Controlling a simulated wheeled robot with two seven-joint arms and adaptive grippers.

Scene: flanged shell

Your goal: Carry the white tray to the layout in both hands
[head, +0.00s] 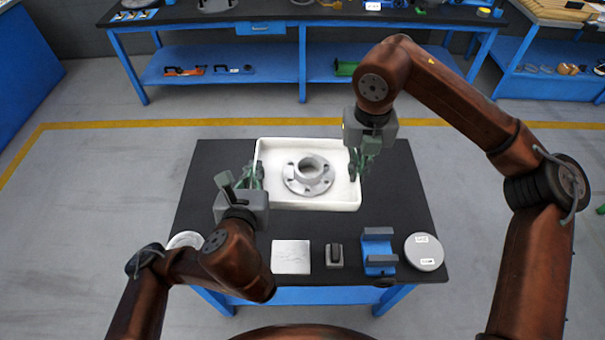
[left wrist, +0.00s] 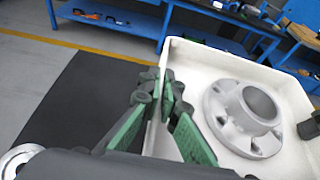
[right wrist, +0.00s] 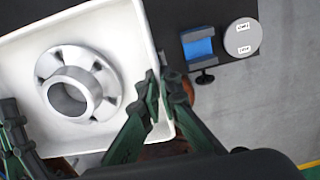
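The white tray (head: 330,201) is over the back middle of the black table, and a grey flanged shell (head: 308,175) sits in it. My left gripper (head: 253,174) is at the tray's left wall. In the left wrist view its green fingers (left wrist: 168,98) are closed on that wall, one on each side. My right gripper (head: 356,163) is at the right wall. In the right wrist view its fingers (right wrist: 160,88) pinch that wall. The tray looks about level. I cannot tell whether its underside touches the table.
Along the table's front are a white marked square (head: 291,257), a small grey block (head: 334,256), a blue cradle (head: 379,251), a labelled grey disc (head: 424,251) and a round pale item (head: 186,240). Bare black tabletop (head: 205,170) lies left of the tray. A blue workbench (head: 303,60) stands behind.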

